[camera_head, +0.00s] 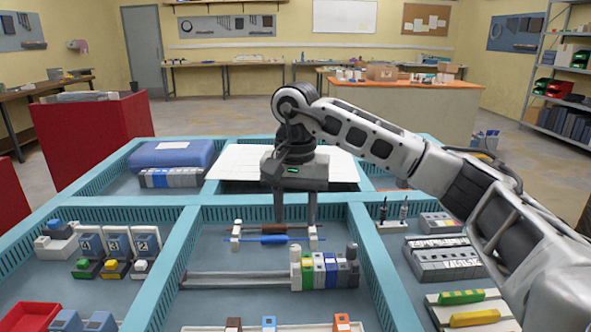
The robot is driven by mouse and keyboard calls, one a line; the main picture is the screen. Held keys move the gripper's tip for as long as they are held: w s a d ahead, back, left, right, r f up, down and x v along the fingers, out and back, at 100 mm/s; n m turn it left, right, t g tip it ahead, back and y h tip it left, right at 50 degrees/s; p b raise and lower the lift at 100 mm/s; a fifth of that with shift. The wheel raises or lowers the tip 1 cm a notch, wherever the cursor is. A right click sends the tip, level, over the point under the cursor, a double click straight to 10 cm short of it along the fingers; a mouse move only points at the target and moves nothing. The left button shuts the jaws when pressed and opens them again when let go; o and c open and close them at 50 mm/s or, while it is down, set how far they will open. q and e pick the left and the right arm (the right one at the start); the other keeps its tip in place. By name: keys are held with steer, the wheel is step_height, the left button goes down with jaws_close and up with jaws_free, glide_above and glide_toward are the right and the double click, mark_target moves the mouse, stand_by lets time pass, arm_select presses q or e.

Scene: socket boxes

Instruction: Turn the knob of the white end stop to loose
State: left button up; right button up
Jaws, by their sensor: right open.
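The white end stop (296,270) stands upright at the left end of a row of terminal blocks on the metal rail. Its round knob is on top; I cannot tell which way the knob is set. A grey end stop (352,266) closes the right end of the row. My right gripper (295,215) is open and points down. In the picture it is just above the white end stop and overlaps the screwdriver rack; its height and distance are hard to judge. Nothing shows between its fingers. My left gripper is not in view.
Brown (268,228) and blue (262,239) screwdrivers lie across white holders behind the rail (230,281). Teal dividers (187,240) split the table into compartments. A blue case (170,154) is back left, a red tray (28,317) front left. The rail's left part is empty.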

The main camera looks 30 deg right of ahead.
step_height(320, 180, up, 9)
steer(key=p, duration=0.1)
steer(key=shift+r+p, duration=0.15)
steer(key=shift+p, duration=0.25)
